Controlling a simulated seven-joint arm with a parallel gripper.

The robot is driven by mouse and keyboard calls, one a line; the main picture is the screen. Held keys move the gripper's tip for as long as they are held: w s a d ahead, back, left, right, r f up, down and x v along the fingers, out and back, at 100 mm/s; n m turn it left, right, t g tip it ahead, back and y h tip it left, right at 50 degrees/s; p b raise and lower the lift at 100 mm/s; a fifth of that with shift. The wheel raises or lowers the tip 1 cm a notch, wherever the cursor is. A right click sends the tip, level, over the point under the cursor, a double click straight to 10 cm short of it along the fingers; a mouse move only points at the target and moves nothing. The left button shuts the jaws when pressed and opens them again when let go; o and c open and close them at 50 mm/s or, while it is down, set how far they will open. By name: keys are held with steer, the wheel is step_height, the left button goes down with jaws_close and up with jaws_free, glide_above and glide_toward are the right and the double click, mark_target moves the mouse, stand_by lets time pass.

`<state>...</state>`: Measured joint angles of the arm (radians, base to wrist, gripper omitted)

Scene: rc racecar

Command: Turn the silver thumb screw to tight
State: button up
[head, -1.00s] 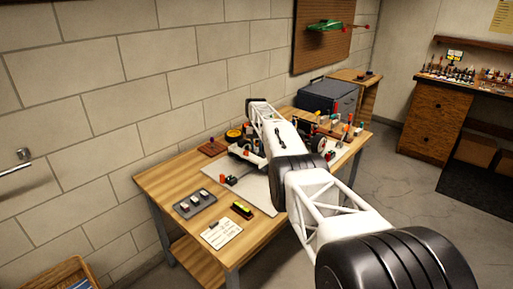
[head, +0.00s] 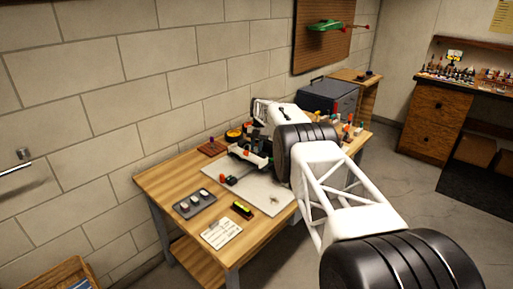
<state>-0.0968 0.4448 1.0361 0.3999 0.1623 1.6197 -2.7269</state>
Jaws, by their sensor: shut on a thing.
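The RC car (head: 247,154) stands on a pale mat on the wooden workbench, with a white part facing the front. The arm covers its right side and part of its back. The silver thumb screw cannot be made out; it is too small or hidden behind the arm. My arm reaches over the bench from the lower right, and its far end is behind and above the car. My gripper's fingers are hidden behind the arm, so their contact with the car or screw cannot be seen.
The pale mat (head: 255,197) has clear space in front of the car. A grey tray of small parts (head: 194,203), a yellow-and-black item (head: 242,209) and a paper card (head: 221,233) lie near the front edge. A blue-grey toolbox (head: 329,97) and several upright tools stand toward the back right.

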steer(key=shift+m+y, duration=0.4)
steer(key=shift+m, duration=0.7)
steer(key=shift+t, duration=0.3)
steer(key=o, duration=0.6)
steer(key=shift+o, duration=0.2)
steer(key=shift+r, duration=0.1)
steer(key=v, duration=0.7)
steer(key=shift+r, duration=0.25)
steer(key=shift+w+d+r, duration=0.1)
steer(key=shift+d, duration=0.05)
